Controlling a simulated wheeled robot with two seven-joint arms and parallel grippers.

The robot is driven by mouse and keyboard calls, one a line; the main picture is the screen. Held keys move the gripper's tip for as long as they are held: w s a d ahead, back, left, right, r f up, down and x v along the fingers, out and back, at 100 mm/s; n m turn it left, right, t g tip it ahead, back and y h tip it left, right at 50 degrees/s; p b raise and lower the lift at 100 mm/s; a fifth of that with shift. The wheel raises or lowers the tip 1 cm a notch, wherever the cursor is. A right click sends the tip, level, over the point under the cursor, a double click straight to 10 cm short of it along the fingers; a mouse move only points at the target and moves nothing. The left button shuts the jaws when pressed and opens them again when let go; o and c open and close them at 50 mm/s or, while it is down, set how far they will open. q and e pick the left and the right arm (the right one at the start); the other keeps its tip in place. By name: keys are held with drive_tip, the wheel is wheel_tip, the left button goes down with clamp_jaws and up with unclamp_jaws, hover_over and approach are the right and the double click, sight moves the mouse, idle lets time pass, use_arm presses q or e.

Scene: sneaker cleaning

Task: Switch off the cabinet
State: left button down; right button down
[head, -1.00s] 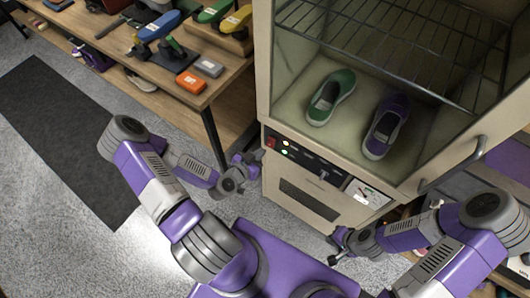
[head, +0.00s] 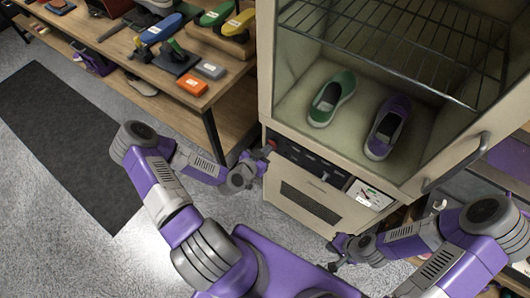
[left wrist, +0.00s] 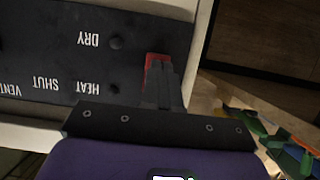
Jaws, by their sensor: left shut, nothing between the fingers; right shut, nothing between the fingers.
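The cream cabinet (head: 415,190) has a glass-fronted chamber and a dark control panel (head: 305,160) below it. A red switch (head: 271,143) sits at the panel's left end. The left wrist view shows the red switch (left wrist: 153,58) partly hidden behind my left gripper (left wrist: 161,70), whose closed fingertips are at it and appear to touch it. The small lamps by DRY (left wrist: 115,42) and HEAT (left wrist: 115,88) look dark. In the head view my left gripper (head: 266,153) is at the panel's left end. My right gripper (head: 334,257) is shut and empty, low in front of the cabinet.
A green shoe (head: 331,98) and a purple shoe (head: 388,127) stand inside the cabinet below a wire rack (head: 400,50). A door handle (head: 455,165) juts out at the right. A wooden bench (head: 190,95) with tools stands at the left. A dark mat (head: 70,140) lies on the floor.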

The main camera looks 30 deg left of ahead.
use_arm(q)
drive_tip(key=shift+w+r+p, duration=0.25)
drive_tip(key=shift+r+p, duration=0.4)
drive_tip(key=shift+r, duration=0.1)
drive_tip(key=p+v, duration=0.8)
drive_tip(key=v, duration=0.6)
drive_tip(key=shift+r+p, duration=0.25)
drive_tip(key=shift+p, duration=0.05)
drive_tip(key=shift+w, duration=0.1)
